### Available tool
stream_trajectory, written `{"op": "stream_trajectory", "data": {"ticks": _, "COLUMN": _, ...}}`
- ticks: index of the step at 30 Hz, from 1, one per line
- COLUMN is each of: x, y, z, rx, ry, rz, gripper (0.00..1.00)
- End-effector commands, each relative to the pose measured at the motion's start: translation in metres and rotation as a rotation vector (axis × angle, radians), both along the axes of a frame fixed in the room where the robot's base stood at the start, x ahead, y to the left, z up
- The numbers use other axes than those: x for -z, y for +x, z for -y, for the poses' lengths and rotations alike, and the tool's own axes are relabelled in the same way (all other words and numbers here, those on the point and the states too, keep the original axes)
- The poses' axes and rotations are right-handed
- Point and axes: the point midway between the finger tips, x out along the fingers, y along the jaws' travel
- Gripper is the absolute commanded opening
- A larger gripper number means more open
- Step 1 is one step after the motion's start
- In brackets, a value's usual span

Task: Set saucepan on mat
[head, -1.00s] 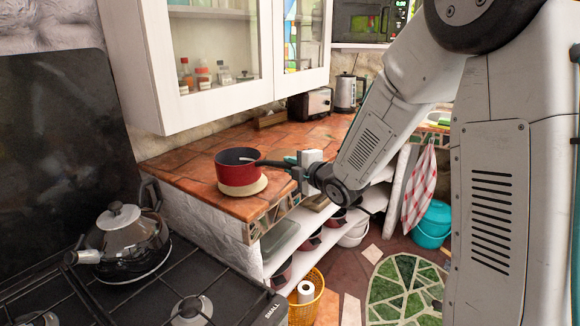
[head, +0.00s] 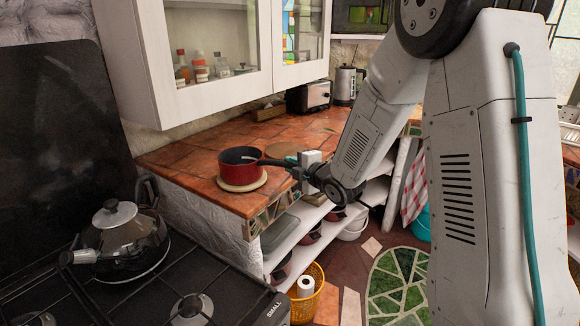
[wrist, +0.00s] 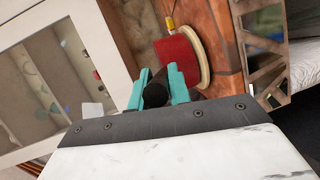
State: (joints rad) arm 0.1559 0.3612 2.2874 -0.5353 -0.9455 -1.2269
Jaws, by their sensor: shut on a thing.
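The red saucepan (head: 236,171), dark inside, is upright on the counter's near end. A round cream mat (head: 255,187) lies directly under it, its rim showing around the base. The pan seems to rest on the mat; any small gap is too fine to tell. My gripper (head: 297,170) is at the right of the pan, shut on its dark handle. In the wrist view, the teal fingers of my gripper (wrist: 162,88) hold the black handle end; the saucepan (wrist: 178,62) and mat (wrist: 203,50) touch or nearly touch.
The brown-tiled counter (head: 195,160) has free room left of and behind the pan. A round brown board (head: 284,149) lies behind the handle. A toaster (head: 309,96) and kettle (head: 345,86) stand farther back. A wall cabinet (head: 210,60) hangs above. The stove holds a dark kettle (head: 122,240).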

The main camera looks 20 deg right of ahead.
Motion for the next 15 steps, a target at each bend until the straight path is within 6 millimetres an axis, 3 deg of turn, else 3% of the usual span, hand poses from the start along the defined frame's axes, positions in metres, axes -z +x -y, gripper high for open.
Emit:
{"op": "stream_trajectory", "data": {"ticks": 4, "x": 0.0016, "y": 0.0007, "z": -0.002, "rx": -0.003, "ry": 0.001, "rz": 0.003, "gripper": 0.0}}
{"op": "stream_trajectory", "data": {"ticks": 5, "x": 0.0029, "y": 0.0, "z": -0.0024, "rx": -0.003, "ry": -0.001, "rz": -0.001, "gripper": 0.27}}
{"op": "stream_trajectory", "data": {"ticks": 6, "x": 0.0028, "y": 0.0001, "z": -0.0027, "rx": -0.003, "ry": -0.001, "rz": -0.001, "gripper": 0.38}}
{"op": "stream_trajectory", "data": {"ticks": 15, "x": 0.0016, "y": 0.0001, "z": -0.0033, "rx": -0.004, "ry": 0.0, "rz": -0.001, "gripper": 0.41}}
